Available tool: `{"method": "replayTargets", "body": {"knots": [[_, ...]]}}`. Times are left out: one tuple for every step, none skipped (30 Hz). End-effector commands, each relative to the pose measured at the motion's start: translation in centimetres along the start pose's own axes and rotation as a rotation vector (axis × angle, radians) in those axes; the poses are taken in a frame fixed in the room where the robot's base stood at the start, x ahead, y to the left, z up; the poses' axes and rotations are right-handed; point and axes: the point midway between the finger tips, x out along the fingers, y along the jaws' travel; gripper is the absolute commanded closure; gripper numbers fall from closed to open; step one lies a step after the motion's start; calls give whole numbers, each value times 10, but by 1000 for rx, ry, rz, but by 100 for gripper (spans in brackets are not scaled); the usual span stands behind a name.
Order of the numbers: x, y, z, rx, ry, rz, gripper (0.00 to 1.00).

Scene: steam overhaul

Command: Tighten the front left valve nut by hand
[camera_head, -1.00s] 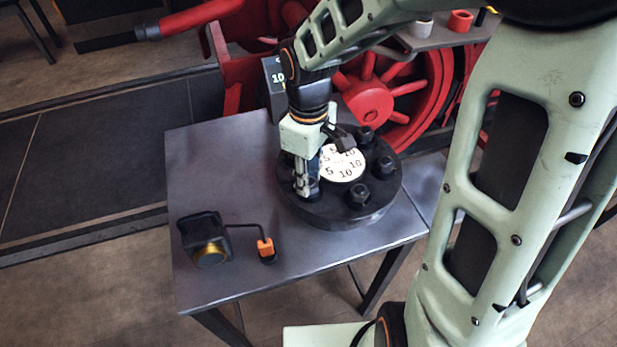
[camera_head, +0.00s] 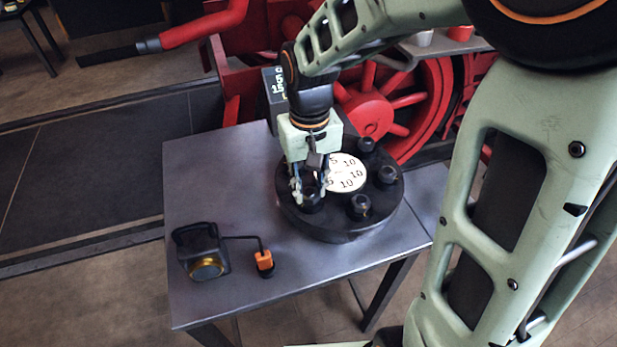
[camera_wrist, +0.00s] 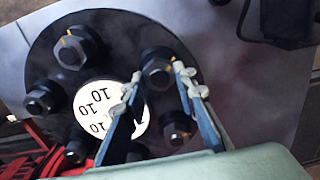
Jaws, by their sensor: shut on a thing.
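A round black valve cover (camera_head: 340,232) lies on the grey table with several dark nuts around its rim and a white disc (camera_head: 347,172) marked with 5s and 10s in its middle. My gripper (camera_head: 311,194) points down at the front left nut (camera_head: 312,203). In the wrist view, my gripper (camera_wrist: 157,80) has one fingertip on each side of this nut (camera_wrist: 157,71), shut on it. A yellow mark shows near that nut. Another nut (camera_head: 360,206) stands to its right at the front, free of the gripper.
A dark device with a gold ring (camera_head: 206,268) and an orange-ended piece (camera_head: 264,260) lie on the table's front left. A dark display box (camera_head: 274,98) stands behind the cover. Red wheels (camera_head: 375,110) are beyond the table.

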Motion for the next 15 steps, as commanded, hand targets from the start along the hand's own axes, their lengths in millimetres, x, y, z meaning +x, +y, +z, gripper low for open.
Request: {"method": "replayTargets", "body": {"knots": [[-1,0,-1,11,4,-1,98],[-1,0,-1,16,4,-1,98],[-1,0,-1,22,4,-1,98],[-1,0,-1,25,4,-1,98],[-1,0,-1,27,4,-1,98],[-2,0,-2,29,5,-1,98],[-2,0,-2,30,5,-1,98],[-2,0,-2,31,5,-1,98],[-2,0,-2,32,5,-1,98],[-2,0,-2,32,5,-1,98],[-2,0,-2,32,5,-1,98],[-2,0,-2,32,5,-1,98],[-2,0,-2,32,5,-1,98],[-2,0,-2,32,5,-1,98],[-2,0,-2,31,5,-1,98]]}}
